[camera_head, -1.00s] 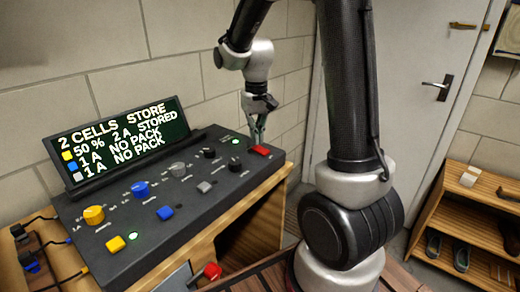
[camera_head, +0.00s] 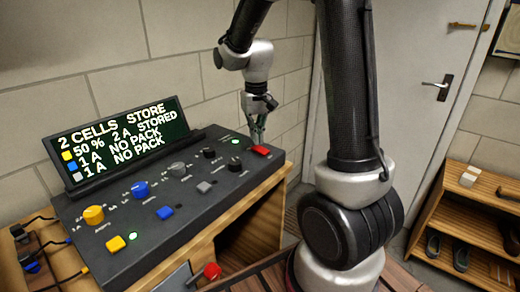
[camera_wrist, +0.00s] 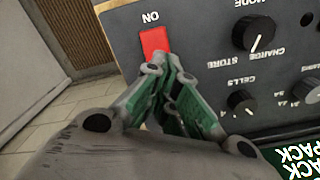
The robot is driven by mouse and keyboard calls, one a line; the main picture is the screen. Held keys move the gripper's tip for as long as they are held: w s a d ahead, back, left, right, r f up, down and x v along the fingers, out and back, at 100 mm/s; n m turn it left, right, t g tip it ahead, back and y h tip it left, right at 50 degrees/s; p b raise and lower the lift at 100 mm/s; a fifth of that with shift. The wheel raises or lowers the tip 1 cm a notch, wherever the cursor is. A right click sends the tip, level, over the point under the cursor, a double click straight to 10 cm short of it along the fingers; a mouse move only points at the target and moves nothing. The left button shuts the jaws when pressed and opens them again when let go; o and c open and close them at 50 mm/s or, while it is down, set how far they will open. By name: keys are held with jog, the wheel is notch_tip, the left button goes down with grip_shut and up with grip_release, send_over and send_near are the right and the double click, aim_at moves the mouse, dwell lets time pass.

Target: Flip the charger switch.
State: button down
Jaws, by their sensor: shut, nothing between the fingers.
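The charger (camera_head: 190,215) is a dark sloped console on a wooden bench, with its lit screen (camera_head: 125,140) reading "2 CELLS STORE" and "STORED" at the back. The red switch (camera_head: 261,151) sits at its right end. In the wrist view the red switch (camera_wrist: 155,42) lies just beyond my fingertips, under the upside-down label "ON". My gripper (camera_head: 257,140) is shut and empty, pointing down beside the switch. In the wrist view my gripper (camera_wrist: 160,75) is close to the switch's near edge; I cannot tell whether it touches.
Yellow (camera_head: 94,214), blue (camera_head: 140,189) and grey (camera_head: 178,169) knobs and coloured buttons cover the panel. Black mode knobs (camera_wrist: 254,33) are close to my fingers. A red-knobbed lever (camera_head: 212,271) is at the bench front. A wall stands behind; a wooden shelf (camera_head: 480,205) is at right.

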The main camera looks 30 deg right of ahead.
aim_at(261, 152)
jog(key=shift+f, duration=1.2)
dwell(0.7)
jog(key=shift+r, duration=3.55)
jog(key=s, duration=0.1)
jog(key=s+f, duration=0.1)
jog(key=s, duration=0.1)
jog(key=shift+f+n+g, duration=0.15)
jog(key=shift+n+g, duration=0.15)
jog(key=shift+n, duration=0.1)
jog(key=s+r+t, duration=0.2)
jog(key=s+r, duration=0.2)
jog(key=s, duration=0.5)
jog(key=s+d+r+t, duration=0.1)
jog(key=s+r+t, duration=0.2)
jog(key=s, duration=0.6)
notch_tip(261, 152, up, 2)
jog(key=shift+s+r+n, duration=0.1)
jog(key=shift+s+n, duration=0.2)
jog(key=shift+n, duration=0.1)
